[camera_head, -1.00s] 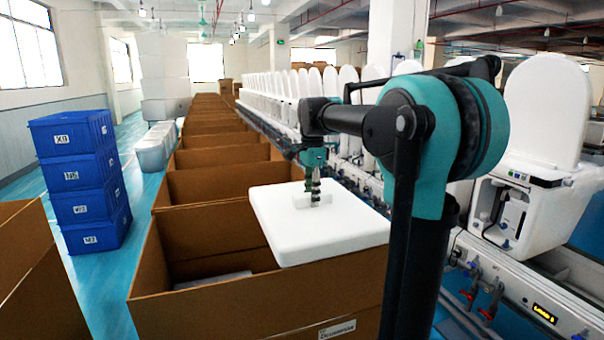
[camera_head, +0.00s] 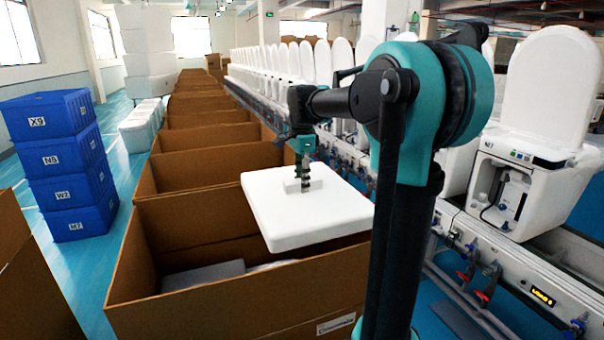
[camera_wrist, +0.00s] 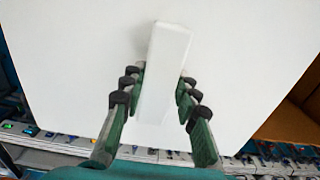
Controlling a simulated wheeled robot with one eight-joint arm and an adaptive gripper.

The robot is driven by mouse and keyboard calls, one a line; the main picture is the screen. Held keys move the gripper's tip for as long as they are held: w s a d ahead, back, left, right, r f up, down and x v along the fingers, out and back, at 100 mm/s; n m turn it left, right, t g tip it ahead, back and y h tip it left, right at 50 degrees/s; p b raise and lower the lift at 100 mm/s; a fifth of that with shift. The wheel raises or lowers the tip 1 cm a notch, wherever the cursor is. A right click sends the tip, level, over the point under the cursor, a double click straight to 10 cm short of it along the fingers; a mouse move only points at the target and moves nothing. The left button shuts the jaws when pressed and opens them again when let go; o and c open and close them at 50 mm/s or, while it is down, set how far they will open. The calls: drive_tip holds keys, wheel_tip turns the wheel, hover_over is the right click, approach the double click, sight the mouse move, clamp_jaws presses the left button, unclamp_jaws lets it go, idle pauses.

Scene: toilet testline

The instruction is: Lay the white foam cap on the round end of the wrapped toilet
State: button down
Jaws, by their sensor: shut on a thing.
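The white foam cap (camera_head: 325,218) is a flat square slab with a raised bar (camera_wrist: 163,75) on top. My gripper (camera_head: 305,184) is shut on that bar and holds the cap level above the near open cardboard box (camera_head: 240,300). In the wrist view my gripper's fingers (camera_wrist: 158,92) sit on both sides of the bar, and the cap fills most of the picture. I cannot make out a wrapped toilet's round end.
More open cardboard boxes (camera_head: 207,160) run in a row behind. Blue stacked crates (camera_head: 66,165) stand at the left on free floor. A testline with white toilets (camera_head: 525,190) runs along the right.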

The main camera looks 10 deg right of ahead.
wheel_tip(320, 180, down, 35)
drive_tip(key=shift+r, duration=0.15)
idle(1.9)
drive_tip(key=shift+f, duration=0.35)
idle(0.7)
drive_tip(key=c, duration=1.1)
unclamp_jaws()
drive_tip(key=shift+o, duration=0.2)
wheel_tip(320, 180, up, 12)
drive_tip(key=shift+s, duration=0.15)
